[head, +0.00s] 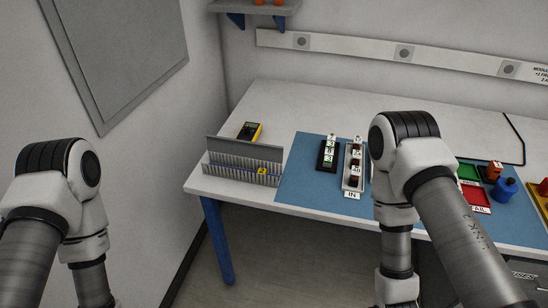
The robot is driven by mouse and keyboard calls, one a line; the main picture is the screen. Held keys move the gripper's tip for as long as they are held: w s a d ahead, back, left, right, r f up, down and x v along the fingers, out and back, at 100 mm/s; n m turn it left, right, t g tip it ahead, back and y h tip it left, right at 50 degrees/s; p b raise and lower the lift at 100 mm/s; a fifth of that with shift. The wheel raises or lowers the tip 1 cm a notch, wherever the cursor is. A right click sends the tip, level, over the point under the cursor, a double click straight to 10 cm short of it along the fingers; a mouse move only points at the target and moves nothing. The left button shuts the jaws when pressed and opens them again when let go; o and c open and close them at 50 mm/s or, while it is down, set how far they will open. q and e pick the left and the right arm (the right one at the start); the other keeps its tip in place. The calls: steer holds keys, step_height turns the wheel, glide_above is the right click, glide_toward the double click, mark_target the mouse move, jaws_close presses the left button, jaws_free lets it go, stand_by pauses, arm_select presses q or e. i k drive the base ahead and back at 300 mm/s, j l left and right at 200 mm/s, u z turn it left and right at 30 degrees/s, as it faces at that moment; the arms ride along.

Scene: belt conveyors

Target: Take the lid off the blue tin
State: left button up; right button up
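A small round blue container (503,190) with a narrower top stands at the right side of the blue mat. It is the only thing in the head view that could be the blue tin, but it is too small to tell whether it is one or to make out a separate lid. My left arm hangs at the left, with its gripper out of view below the frame. My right arm crosses in front of the mat, and its gripper is also below the frame. The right arm hides part of the mat.
Green (468,172) and red (475,194) trays and an orange item (495,170) are near the blue container. The bench's back left is clear.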

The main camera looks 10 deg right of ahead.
mark_target(508, 186)
steer(key=k+l+z, duration=0.1)
steer(key=z, duration=1.65)
steer(key=u, duration=0.3)
steer(key=i+l+u, duration=0.2)
steer(key=u, duration=0.25)
steer(key=i+l+u, duration=0.1)
steer(key=l+u, duration=0.8)
